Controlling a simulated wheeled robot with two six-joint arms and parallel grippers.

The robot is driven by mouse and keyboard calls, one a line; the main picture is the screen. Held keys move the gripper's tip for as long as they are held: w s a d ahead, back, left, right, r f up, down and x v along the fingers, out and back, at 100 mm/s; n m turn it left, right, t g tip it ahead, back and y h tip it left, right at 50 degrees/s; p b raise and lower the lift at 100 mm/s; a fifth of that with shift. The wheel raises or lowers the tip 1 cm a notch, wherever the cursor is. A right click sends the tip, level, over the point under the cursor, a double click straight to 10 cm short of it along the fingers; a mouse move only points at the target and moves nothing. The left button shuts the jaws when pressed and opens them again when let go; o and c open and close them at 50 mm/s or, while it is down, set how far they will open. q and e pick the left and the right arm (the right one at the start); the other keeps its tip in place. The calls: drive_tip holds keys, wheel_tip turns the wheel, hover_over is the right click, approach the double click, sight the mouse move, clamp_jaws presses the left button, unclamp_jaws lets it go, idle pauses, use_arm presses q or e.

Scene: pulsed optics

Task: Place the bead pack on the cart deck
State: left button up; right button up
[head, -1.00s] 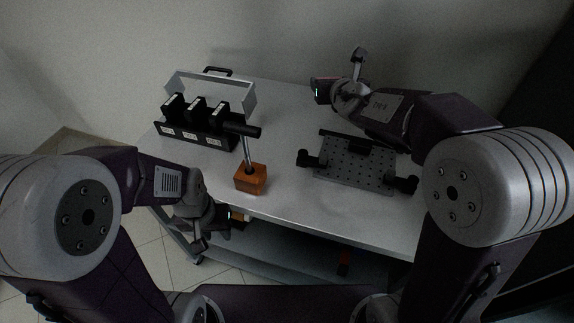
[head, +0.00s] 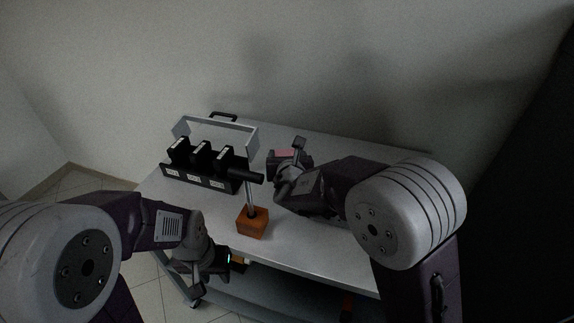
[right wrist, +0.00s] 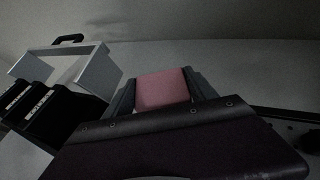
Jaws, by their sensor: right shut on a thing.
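A pink block, which I take to be the bead pack (right wrist: 162,90), sits between the two fingers of my right gripper (right wrist: 163,92) in the right wrist view. In the head view a bit of pink shows at the right gripper (head: 286,155), over the back middle of the pale grey cart deck (head: 315,248). I cannot tell whether the pack touches the deck. My left gripper (head: 226,262) is low at the deck's front left edge. Its fingers are too dark to tell open from shut.
A black rack with several upright black slabs (head: 200,172) and a grey handled frame (head: 215,130) stand at the deck's left back. An orange block (head: 252,224) with a post and black cylinder stands near the front. My right arm hides the deck's right side.

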wheel_tip(320, 180, down, 4)
drive_tip(key=shift+r+b, duration=0.15)
drive_tip(key=shift+b, duration=0.3)
drive_tip(key=o, duration=1.5)
drive_tip(key=shift+c, duration=0.2)
